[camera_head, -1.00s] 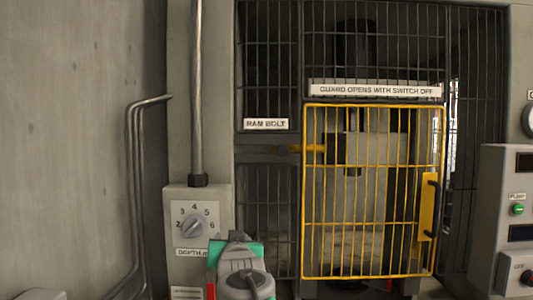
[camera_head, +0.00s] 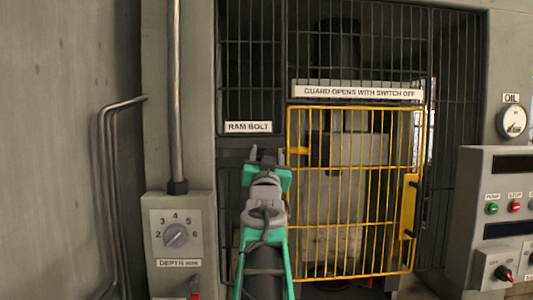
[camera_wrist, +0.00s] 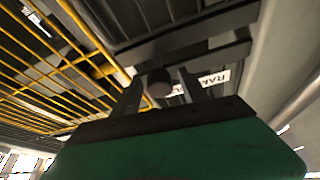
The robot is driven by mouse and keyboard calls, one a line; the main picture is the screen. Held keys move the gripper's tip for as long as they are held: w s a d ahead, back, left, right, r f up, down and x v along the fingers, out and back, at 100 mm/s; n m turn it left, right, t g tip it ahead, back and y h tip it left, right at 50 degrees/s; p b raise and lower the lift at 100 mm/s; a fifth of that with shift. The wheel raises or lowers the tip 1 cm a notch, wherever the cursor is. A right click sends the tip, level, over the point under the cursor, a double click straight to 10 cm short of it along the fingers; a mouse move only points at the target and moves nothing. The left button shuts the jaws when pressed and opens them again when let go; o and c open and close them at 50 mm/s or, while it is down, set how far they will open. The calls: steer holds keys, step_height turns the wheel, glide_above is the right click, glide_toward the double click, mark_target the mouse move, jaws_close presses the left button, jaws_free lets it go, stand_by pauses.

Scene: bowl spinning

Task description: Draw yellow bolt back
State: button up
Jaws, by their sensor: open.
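The yellow bolt (camera_head: 297,150) sits level at the upper left edge of the yellow barred guard (camera_head: 289,220), below the "RAM BOLT" label (camera_head: 248,127). Its left part is hidden behind my gripper in the head view. My gripper (camera_head: 267,155) is open in front of the bolt's left end, its two fingers pointing at the panel. In the wrist view a dark round knob (camera_wrist: 159,82) appears between the two fingers, with space on both sides. The yellow rod (camera_wrist: 103,68) shows to the knob's left. I cannot tell how deep the knob is between the fingers.
The guard appears closed, with a dark handle (camera_head: 411,208) on its right side. A depth dial box (camera_head: 178,240) stands on the left. A control panel (camera_head: 480,230) with buttons and a switch is at the right. Dark mesh surrounds the guard.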

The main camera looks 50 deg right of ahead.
steer(key=shift+c, duration=0.3)
jaws_close()
stand_by(1.0)
